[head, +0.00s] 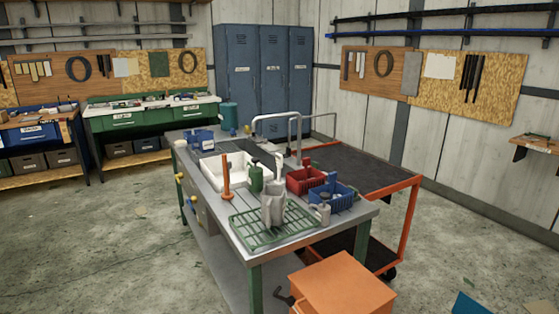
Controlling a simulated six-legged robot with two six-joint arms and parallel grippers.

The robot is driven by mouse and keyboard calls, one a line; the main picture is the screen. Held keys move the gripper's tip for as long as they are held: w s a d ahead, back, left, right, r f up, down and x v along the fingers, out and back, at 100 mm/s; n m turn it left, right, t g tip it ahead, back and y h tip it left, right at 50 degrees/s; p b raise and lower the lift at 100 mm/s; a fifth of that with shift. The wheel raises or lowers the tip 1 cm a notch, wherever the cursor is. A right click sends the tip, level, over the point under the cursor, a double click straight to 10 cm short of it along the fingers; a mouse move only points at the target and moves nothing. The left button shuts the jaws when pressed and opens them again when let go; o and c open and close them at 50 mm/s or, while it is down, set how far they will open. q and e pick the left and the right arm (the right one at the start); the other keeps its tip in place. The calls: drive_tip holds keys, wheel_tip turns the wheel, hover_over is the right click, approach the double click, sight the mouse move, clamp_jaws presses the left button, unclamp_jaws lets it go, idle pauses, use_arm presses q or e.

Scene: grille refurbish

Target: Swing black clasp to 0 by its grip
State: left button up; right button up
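Neither of my grippers is in view. A small black hooked part (284,300) sticks out at the left side of an orange box (342,284) at the bottom edge. It may be the black clasp, but it is too small and cut off to tell, and its angle cannot be read. A green wire grille (262,234) lies flat on the near end of the metal workbench (352,213), with a grey cylindrical container standing at it.
The bench also holds a white sink (208,172), a red basket (303,181), a blue basket (345,200), a green bottle (255,178) and an orange upright post (226,175). An orange-framed cart (404,221) stands behind right. Concrete floor (110,240) is open at left.

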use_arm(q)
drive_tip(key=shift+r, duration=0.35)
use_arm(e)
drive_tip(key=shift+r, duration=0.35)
use_arm(q)
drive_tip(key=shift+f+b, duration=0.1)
drive_tip(key=shift+b, duration=0.3)
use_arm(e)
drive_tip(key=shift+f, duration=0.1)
use_arm(q)
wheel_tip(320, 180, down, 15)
drive_tip(key=b, duration=1.5)
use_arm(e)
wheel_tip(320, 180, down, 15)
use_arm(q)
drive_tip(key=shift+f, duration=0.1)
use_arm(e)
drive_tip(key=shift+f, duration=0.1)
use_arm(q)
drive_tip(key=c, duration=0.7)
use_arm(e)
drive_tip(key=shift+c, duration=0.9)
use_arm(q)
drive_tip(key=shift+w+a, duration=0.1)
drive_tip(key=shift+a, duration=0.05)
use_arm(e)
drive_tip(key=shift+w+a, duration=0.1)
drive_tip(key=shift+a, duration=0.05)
